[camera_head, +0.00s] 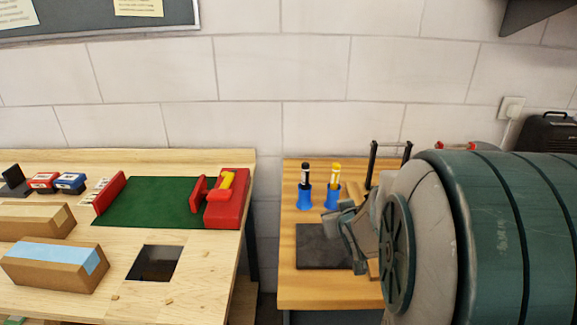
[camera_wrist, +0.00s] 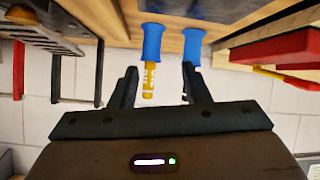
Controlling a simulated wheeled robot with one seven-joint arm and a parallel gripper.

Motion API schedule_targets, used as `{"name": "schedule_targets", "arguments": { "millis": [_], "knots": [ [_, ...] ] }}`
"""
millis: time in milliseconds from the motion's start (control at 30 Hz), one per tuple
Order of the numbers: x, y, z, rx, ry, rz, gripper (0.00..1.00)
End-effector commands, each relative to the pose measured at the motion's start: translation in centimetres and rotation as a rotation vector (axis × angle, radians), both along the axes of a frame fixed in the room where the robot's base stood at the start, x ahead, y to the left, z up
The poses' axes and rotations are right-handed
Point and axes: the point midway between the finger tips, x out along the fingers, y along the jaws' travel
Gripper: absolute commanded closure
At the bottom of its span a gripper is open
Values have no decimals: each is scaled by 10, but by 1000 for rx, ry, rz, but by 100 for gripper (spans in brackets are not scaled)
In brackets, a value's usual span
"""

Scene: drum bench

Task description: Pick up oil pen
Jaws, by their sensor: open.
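Two pens stand upright in blue holders on the right-hand wooden bench. One pen has a black top (camera_head: 305,169) and is on the left in the head view. The other is yellow (camera_head: 335,172), in the right holder (camera_head: 332,196). I cannot tell which one is called the oil pen. The wrist view is upside down; there the yellow pen (camera_wrist: 149,85) hangs from its blue holder (camera_wrist: 152,42) and appears between my fingers. My gripper (camera_wrist: 159,69) is open and empty. The second blue holder (camera_wrist: 192,46) lies behind the right finger, which hides its pen.
A dark square mat (camera_head: 318,248) lies in front of the holders. A black-posted rack (camera_head: 373,165) stands to their right. A gap separates this bench from the left table (camera_head: 205,262), which bears a red clamp (camera_head: 230,205), a green mat (camera_head: 148,204) and wooden blocks.

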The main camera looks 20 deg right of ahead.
Motion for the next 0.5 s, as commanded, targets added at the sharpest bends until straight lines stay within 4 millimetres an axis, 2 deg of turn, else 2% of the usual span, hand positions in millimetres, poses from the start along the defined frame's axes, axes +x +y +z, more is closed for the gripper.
{"name": "schedule_targets", "arguments": {
  "millis": [33, 200, 500],
  "knots": [
    [5, -10, -3, 8, -53, 8, 57],
    [18, -29, 6, 46, -266, 70, 57],
    [15, -41, 27, 116, -522, 144, 57]
  ]
}}
